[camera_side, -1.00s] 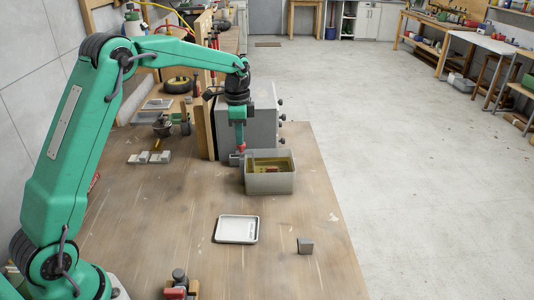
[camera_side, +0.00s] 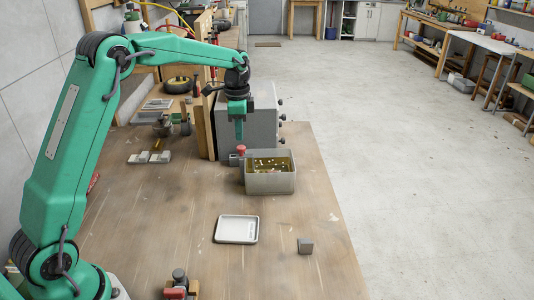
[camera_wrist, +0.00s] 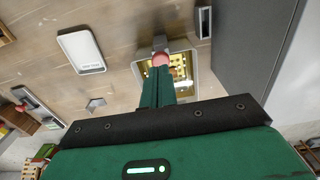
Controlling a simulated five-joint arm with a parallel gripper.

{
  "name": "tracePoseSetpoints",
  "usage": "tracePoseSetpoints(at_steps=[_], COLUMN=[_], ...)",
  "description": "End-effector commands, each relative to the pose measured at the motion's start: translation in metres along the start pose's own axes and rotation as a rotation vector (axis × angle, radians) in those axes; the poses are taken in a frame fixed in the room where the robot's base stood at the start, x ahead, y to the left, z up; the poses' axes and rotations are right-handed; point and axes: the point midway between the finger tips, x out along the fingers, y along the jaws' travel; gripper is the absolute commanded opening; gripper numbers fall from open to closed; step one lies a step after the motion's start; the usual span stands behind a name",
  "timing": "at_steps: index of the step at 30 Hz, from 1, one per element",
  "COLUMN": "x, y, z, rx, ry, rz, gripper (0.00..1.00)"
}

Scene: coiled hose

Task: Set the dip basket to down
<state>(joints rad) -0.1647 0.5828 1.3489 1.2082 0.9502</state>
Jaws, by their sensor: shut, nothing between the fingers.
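The dip tank (camera_side: 270,182) is a grey open box on the bench, with yellowish liquid inside. Several small light specks, perhaps parts of the basket or its load, show at the liquid; the basket (camera_wrist: 179,70) is low in the tank in the wrist view. A red knob (camera_side: 241,149) sits on a grey mount at the tank's left side; it also shows in the wrist view (camera_wrist: 161,59). My gripper (camera_side: 239,136) is shut and empty, pointing down just above the knob. A small gap seems to show between them.
A grey cabinet (camera_side: 262,125) with dark knobs stands behind the tank. A white tray (camera_side: 237,229) and a small grey block (camera_side: 305,246) lie on the bench in front. The bench between is clear.

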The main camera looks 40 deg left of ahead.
Motion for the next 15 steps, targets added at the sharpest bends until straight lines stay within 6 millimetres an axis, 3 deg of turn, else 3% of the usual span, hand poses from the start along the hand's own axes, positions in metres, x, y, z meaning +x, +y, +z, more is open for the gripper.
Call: tracePoseSetpoints(at_steps=[15], x=[-0.09], y=[-0.001], z=[-0.001], rx=[0.0], ry=[0.004], rz=[-0.006], gripper=[0.0])
